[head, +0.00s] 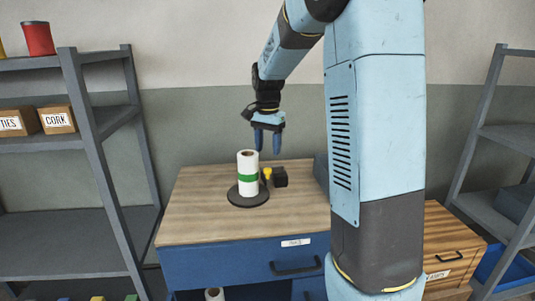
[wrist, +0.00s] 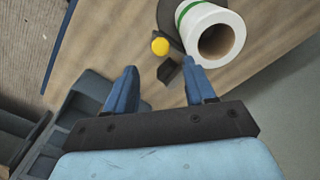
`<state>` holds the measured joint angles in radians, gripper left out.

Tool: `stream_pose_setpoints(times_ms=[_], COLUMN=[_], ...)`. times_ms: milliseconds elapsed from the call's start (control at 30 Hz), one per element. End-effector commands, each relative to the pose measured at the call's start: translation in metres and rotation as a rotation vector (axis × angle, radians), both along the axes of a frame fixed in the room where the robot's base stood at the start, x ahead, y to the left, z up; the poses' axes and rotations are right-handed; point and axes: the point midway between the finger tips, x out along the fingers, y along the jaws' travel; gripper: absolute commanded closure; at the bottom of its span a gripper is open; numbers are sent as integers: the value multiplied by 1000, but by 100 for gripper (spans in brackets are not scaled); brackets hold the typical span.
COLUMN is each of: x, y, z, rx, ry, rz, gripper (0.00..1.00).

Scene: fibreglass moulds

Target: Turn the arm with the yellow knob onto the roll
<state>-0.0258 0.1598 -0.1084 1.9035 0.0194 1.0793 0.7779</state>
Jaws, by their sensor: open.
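A white roll (head: 246,163) with a green band stands upright on a dark round base (head: 248,199) on the wooden worktop. The yellow knob (head: 267,172) is just right of the roll, near a dark block (head: 280,177). The arm that carries the knob is mostly hidden. In the wrist view the roll (wrist: 214,38) shows its open core, and the yellow knob (wrist: 160,46) lies left of it. My gripper (head: 268,149) is open and empty, above the worktop and behind the knob. Its two blue fingers (wrist: 159,91) point down, apart from roll and knob.
The worktop (head: 190,225) is clear to the left and front of the base. A dark grey bin (head: 321,170) stands at its right back, partly behind my arm. Shelves with boxes (head: 57,119) stand at left. Another roll (head: 214,294) lies below the worktop.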

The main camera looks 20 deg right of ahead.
Motion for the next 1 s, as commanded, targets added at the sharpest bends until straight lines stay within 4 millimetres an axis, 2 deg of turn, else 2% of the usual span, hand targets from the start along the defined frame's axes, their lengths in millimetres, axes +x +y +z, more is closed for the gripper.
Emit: stream_pose_setpoints(times_ms=[333,533,667,900,1000], x=[0,-8,-27,-60,-68], y=[0,-12,-38,-89,-107], z=[4,1,-5,-4,1], rx=[-1,46,176,511,626], ry=[-1,13,40,70,69], rz=[0,-86,-316,-854,-1019], gripper=[46,64,76,99,100])
